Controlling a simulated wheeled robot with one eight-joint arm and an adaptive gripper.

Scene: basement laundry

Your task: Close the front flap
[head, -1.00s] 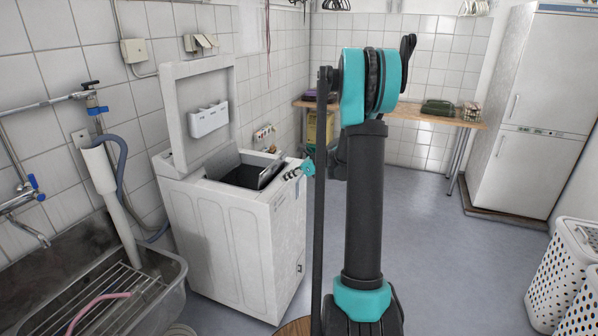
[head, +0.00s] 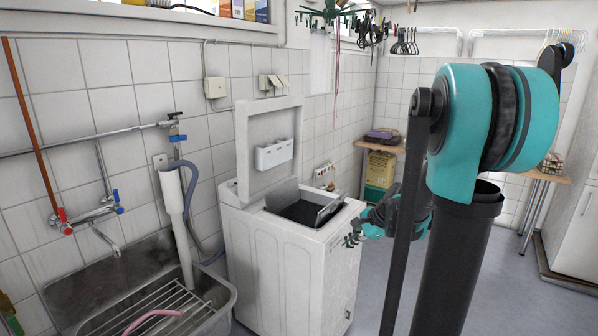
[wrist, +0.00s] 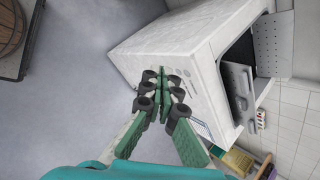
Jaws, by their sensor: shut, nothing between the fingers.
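A white top-loading washing machine (head: 285,260) stands against the tiled wall with its lid (head: 270,150) raised. In the top opening, the front flap (head: 328,213) stands tilted up on the side away from the lid. A second grey flap (head: 283,193) stands up on the lid side. The wrist view shows a flap (wrist: 238,78) at the opening's edge. My gripper (head: 352,240) is beside the machine's front side, below the top rim, apart from the flaps. In the wrist view my gripper (wrist: 160,88) has its fingertips together and empty, over the machine's white side.
A steel sink (head: 165,290) with a rack is left of the machine. A grey hose (head: 198,200) runs between them. A wooden bench (head: 385,145) stands behind my arm.

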